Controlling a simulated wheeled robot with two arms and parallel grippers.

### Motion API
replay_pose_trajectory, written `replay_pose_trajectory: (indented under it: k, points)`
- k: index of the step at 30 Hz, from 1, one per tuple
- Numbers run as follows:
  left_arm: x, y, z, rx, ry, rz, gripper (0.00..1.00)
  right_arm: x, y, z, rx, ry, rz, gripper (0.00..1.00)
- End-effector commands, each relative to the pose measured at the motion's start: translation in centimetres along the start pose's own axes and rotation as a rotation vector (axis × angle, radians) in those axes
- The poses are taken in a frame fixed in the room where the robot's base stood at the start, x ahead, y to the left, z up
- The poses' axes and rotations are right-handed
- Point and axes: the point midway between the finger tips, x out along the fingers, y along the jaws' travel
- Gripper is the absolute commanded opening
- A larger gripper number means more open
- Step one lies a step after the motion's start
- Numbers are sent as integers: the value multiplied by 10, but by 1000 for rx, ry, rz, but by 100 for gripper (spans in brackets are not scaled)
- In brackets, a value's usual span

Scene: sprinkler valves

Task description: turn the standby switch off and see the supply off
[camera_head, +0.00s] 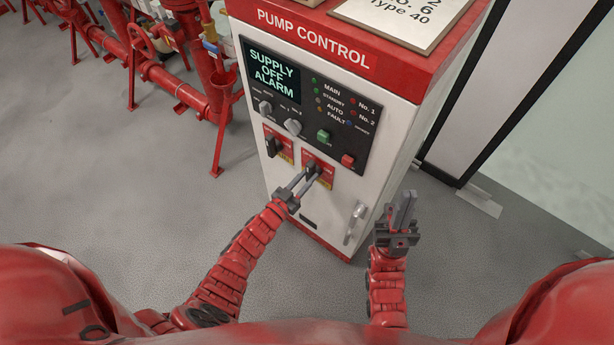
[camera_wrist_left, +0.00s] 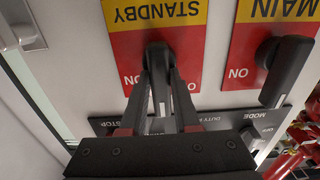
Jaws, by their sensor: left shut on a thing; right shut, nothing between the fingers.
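The standby switch (camera_head: 312,168) is a dark rotary handle on a red and yellow plate, low on the pump control cabinet. My left gripper (camera_head: 304,182) is shut on its handle. The left wrist view shows the standby switch (camera_wrist_left: 159,58) upside down, its handle between my left fingers (camera_wrist_left: 160,85), lying along them; its exact angle is partly hidden. The display (camera_head: 273,72) reads "SUPPLY OFF ALARM". The main switch (camera_head: 272,147), also in the left wrist view (camera_wrist_left: 284,75), is to the left of standby and untouched. My right gripper (camera_head: 404,208) is shut and empty, right of the cabinet front.
The black panel above carries knobs (camera_head: 293,127), indicator lamps, a green button (camera_head: 323,136) and a red button (camera_head: 347,160). A cabinet door handle (camera_head: 355,222) is near my right gripper. Red pipes (camera_head: 175,85) stand at the left. The grey floor (camera_head: 170,210) is clear between.

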Motion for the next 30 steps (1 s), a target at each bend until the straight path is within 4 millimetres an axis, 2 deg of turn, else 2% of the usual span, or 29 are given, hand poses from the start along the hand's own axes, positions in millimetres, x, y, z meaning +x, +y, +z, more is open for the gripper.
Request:
replay_pose_trajectory:
  k: [5, 6, 10, 22, 26, 30]
  points:
    - [-1, 0, 2, -2, -3, 0, 0, 0, 0, 0, 0, 0, 0, 0]
    - [-1, 0, 1, -2, -3, 0, 37, 0, 0, 0, 0, 0, 0, 0]
    - [0, 0, 1, -1, -2, 0, 60, 0, 0, 0, 0, 0, 0, 0]
    - [-5, 0, 1, 0, 0, -1, 60, -1, 0, 0, 0, 0, 0, 0]
    - [-21, 0, 2, 2, -1, 0, 60, -2, 0, 0, 0, 0, 0, 0]
    - [-48, 0, 4, 2, -5, -1, 60, -6, 0, 1, 0, 0, 0, 0]
